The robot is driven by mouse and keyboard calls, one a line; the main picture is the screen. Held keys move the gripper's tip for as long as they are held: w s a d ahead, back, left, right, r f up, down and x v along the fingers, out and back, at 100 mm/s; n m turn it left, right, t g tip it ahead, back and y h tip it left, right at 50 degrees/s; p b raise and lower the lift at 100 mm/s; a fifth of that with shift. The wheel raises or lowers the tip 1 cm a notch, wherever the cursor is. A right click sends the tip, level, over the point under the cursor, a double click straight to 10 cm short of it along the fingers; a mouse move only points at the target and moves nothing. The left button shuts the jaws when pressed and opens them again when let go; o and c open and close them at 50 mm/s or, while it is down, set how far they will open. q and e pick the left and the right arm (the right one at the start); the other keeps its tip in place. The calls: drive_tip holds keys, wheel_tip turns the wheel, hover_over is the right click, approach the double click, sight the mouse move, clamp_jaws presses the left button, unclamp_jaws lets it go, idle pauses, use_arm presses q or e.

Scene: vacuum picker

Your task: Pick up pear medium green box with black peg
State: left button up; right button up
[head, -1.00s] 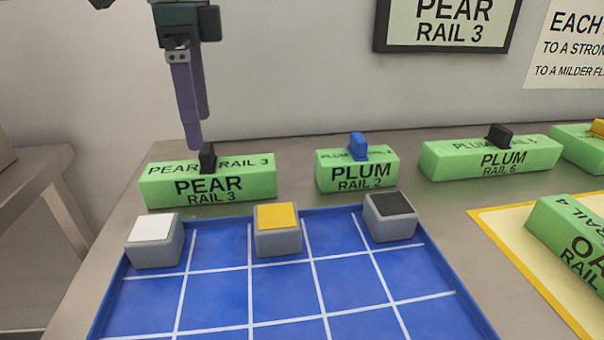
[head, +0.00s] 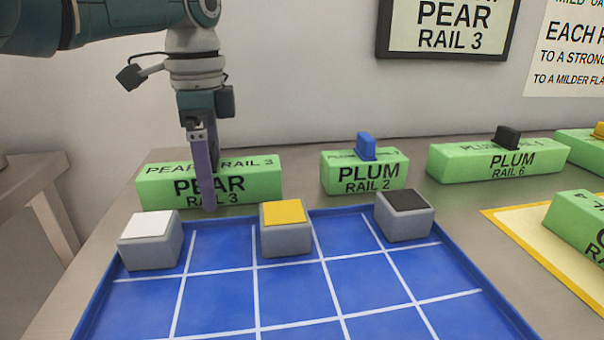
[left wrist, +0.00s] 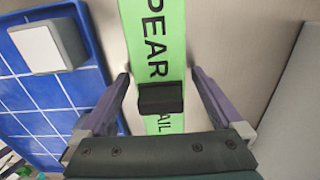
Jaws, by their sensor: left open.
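The green box labelled PEAR RAIL 3 (head: 255,182) lies on the table behind the blue tray, at the left of the head view. Its black peg is hidden behind my gripper in the head view but shows in the left wrist view (left wrist: 160,98). My left gripper (head: 208,205) points down over the box's middle. In the left wrist view its open fingers (left wrist: 158,75) stand on either side of the box and peg, with gaps visible. It holds nothing. My right gripper is not in view.
A blue gridded tray (head: 215,310) holds white-topped (head: 150,240), yellow-topped (head: 285,228) and black-topped (head: 404,215) grey blocks along its far edge. Green boxes PLUM RAIL 2 (head: 340,184) and PLUM RAIL 6 (head: 460,165) stand to the right. A wall rises behind.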

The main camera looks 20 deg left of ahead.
use_arm(q)
clamp_jaws()
idle(0.8)
